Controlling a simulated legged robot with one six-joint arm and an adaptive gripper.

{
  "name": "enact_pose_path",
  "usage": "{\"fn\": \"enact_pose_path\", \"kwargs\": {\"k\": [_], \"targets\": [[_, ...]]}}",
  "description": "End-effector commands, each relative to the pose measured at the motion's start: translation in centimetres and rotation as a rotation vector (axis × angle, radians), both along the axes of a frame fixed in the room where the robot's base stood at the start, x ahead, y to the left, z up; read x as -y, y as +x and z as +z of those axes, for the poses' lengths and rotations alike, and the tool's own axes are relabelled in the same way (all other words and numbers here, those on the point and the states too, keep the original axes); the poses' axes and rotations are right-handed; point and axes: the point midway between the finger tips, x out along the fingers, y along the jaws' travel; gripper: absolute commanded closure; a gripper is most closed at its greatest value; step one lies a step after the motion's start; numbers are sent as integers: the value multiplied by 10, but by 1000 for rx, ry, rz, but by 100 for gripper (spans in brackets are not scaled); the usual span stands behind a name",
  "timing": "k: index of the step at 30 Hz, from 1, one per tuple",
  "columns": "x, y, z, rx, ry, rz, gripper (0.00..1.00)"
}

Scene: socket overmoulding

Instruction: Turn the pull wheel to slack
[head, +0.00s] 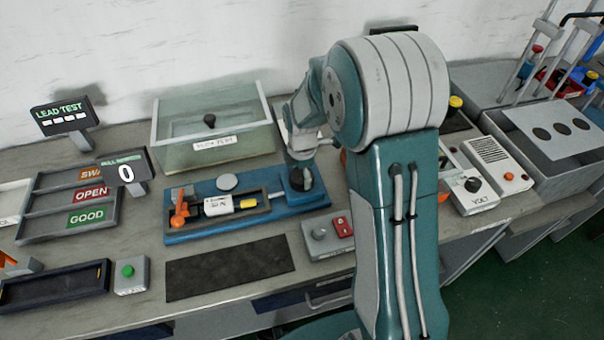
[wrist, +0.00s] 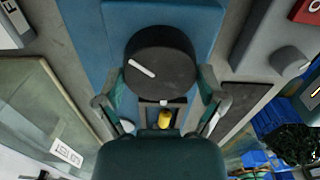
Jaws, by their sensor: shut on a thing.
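The pull wheel is a round black knob (wrist: 160,66) with a white pointer line, on the blue fixture (wrist: 85,25). In the wrist view the line slants from upper left to lower right. In the head view the wheel (head: 301,180) sits at the right end of the blue fixture (head: 190,235), partly covered by my gripper (head: 300,163). In the wrist view my gripper (wrist: 163,80) has one finger on each side of the wheel and is shut on it. A yellow piece (wrist: 165,118) lies in the fixture's channel beyond. The pull display (head: 125,173) reads 0.
A clear-walled tank (head: 215,150) stands behind the fixture. A grey box with a red switch (head: 328,236) sits in front of the wheel. An orange lever (head: 180,212) stands at the fixture's left. A dark mat (head: 230,268) lies bare in front.

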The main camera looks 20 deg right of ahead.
Motion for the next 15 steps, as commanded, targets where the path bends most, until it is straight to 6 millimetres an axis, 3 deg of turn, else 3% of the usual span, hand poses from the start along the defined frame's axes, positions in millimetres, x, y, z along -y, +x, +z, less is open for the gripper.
{"fn": "enact_pose_path", "kwargs": {"k": [15], "targets": [[-1,4,2,13,-1,461,59]]}}
